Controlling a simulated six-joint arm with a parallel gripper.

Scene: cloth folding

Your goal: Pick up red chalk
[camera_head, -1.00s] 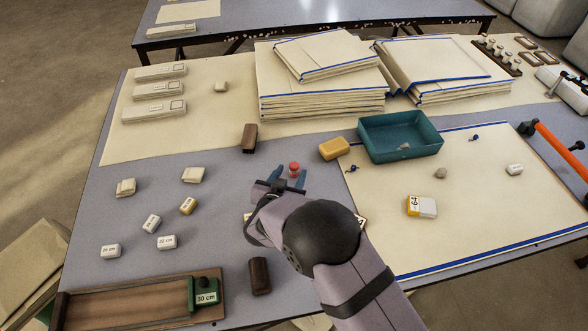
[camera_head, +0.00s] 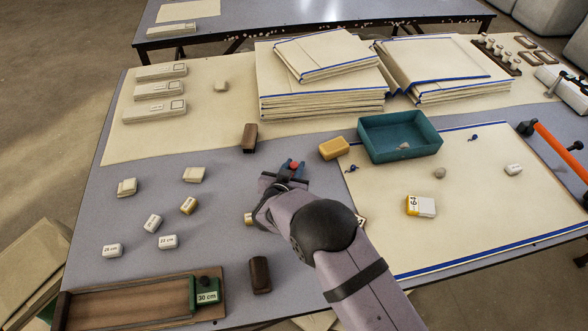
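The red chalk (camera_head: 294,165) shows as a small red piece on the grey table, just left of the cream sheet. The fingers are close together and appear shut on the chalk. Its lower part is hidden by the fingers, so I cannot tell whether it touches the table.
A yellow block (camera_head: 334,148) and a teal tray (camera_head: 425,141) stand close by on the right. A dark brown block (camera_head: 249,137) stands to the left. Several small labelled blocks lie at the left.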

